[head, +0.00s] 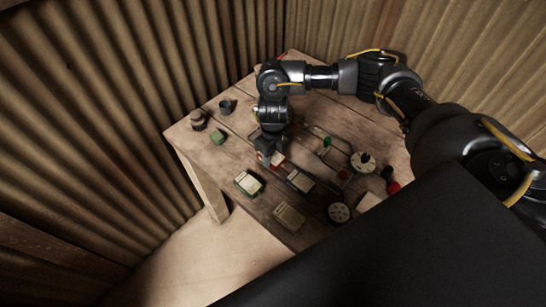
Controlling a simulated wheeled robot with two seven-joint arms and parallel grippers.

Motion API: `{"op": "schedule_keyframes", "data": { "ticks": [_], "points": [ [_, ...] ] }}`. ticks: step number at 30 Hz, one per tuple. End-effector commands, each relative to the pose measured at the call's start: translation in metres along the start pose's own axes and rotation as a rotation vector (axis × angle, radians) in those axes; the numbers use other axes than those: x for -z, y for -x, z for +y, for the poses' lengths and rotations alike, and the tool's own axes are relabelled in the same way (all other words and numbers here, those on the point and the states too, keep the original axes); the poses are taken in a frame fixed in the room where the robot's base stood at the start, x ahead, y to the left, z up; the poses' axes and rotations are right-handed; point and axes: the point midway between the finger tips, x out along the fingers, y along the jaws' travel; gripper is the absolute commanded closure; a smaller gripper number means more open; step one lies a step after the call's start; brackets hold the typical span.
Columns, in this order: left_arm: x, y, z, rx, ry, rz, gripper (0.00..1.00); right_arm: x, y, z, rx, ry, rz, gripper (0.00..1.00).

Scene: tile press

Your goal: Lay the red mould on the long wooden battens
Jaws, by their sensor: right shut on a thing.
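My right gripper (268,158) reaches down over the wooden table (235,155) and is shut on a small red thing, which looks like the red mould (278,159). Most of the mould is hidden behind the fingers, and I cannot tell whether it touches the table. Just right of and below it lies a dark-edged piece with pale strips (300,181); these may be the long wooden battens, but they are too small to be sure. The mould appears beside them, not on them. My left gripper is not in view.
A green-and-cream box (248,184) and a cream box (288,217) lie near the front edge. A pale disc (363,162), a round dial (339,212) and a red knob (393,187) stand right. A dark cup (227,107), a jar (198,119) and a green block (217,136) stand left.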

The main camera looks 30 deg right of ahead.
Motion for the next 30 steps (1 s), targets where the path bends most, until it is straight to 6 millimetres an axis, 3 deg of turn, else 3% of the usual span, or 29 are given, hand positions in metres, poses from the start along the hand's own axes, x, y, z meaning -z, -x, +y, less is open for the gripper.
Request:
{"op": "schedule_keyframes", "data": {
  "ticks": [6,18,19,21,24,30],
  "points": [
    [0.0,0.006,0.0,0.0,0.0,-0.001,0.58,0.001,-0.019,0.001,-0.001,0.0,0.001,0.83],
    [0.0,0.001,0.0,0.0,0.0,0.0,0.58,0.0,-0.026,0.001,-0.001,0.001,0.0,0.83],
    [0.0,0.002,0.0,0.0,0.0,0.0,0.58,0.001,-0.025,0.001,-0.001,0.001,0.001,0.49],
    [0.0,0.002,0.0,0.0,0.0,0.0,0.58,0.001,-0.024,0.001,-0.001,0.001,0.001,0.4],
    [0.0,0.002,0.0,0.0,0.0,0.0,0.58,0.001,-0.024,0.001,-0.001,0.001,0.001,0.3],
    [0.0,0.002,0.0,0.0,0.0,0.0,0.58,0.001,-0.024,0.001,-0.001,0.0,0.001,0.3]
  ]
}}
